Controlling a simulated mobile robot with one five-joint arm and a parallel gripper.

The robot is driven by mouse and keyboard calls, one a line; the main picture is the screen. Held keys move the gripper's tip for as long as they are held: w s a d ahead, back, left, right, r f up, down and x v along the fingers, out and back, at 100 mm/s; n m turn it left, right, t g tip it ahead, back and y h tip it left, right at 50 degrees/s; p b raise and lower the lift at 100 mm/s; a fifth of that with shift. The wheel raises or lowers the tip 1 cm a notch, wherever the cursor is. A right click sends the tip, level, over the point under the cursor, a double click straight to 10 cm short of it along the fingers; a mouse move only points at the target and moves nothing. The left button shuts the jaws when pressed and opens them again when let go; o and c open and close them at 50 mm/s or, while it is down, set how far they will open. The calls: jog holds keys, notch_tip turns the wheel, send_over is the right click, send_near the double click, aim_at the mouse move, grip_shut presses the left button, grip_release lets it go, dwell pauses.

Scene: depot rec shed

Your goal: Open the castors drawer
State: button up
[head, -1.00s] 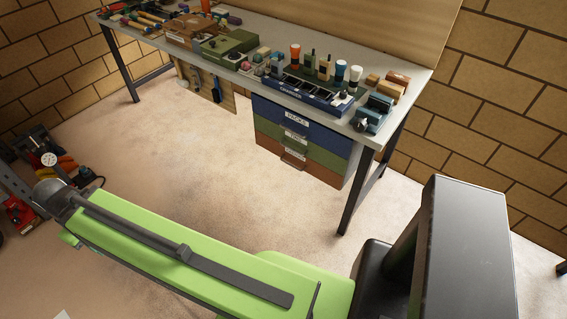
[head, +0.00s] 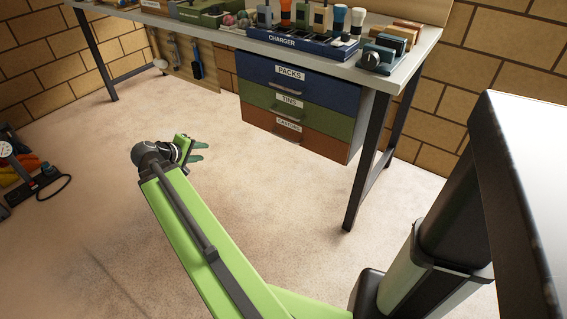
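The castors drawer (head: 322,143) is the red-brown bottom drawer of a three-drawer unit under the workbench, with a white CASTORS label. Its front looks flush with the drawers above, so it appears shut. Its handle (head: 285,137) sits below the label. My gripper (head: 198,151) is at the end of the green arm, left of the drawer unit in the picture and apart from it. Its two small dark-green fingertips look spread with nothing between them.
Above are the green TINS drawer (head: 325,117) and blue PACKS drawer (head: 325,91), both shut. The workbench (head: 405,70) has a dark leg (head: 368,160) right of the unit. The floor before the drawers is clear.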

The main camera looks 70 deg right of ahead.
jog(key=s+d+f+g+h+b, duration=0.1)
jog(key=s+d+f+h+b, duration=0.1)
jog(key=s+d+f+b, duration=0.6)
jog(key=g+h+b, duration=0.2)
jog(key=b, duration=0.5)
send_near(283, 138)
jog(key=b+x, duration=0.4)
jog(key=x, duration=0.6)
jog(key=shift+d+f, duration=0.15)
jog(key=shift+d, duration=0.1)
jog(key=shift+c, duration=0.2)
grip_shut()
